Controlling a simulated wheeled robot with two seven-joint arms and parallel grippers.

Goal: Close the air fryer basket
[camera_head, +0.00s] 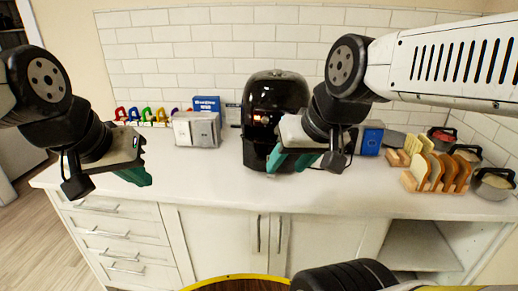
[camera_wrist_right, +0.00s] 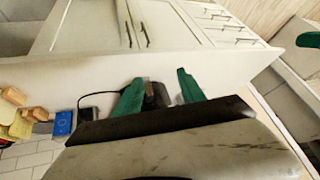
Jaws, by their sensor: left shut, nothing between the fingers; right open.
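The black, glossy air fryer (camera_head: 268,92) stands upright on the white counter in the head view. My right gripper (camera_head: 290,160) is open in front of its lower right side and hides part of its front. In the right wrist view, a dark part with a brownish end (camera_wrist_right: 155,95), seemingly the basket handle, shows between the spread green fingers of my right gripper (camera_wrist_right: 160,93). I cannot tell whether they touch it, or how far the basket stands out. My left gripper (camera_head: 136,176) is shut and empty, over the counter's front edge, well left of the fryer.
A silver toaster (camera_head: 197,129) and a blue box (camera_head: 207,104) stand left of the fryer. A blue item (camera_head: 372,138), a bread rack (camera_head: 436,186) and several pots stand to the right. The front counter strip (camera_head: 215,180) is clear.

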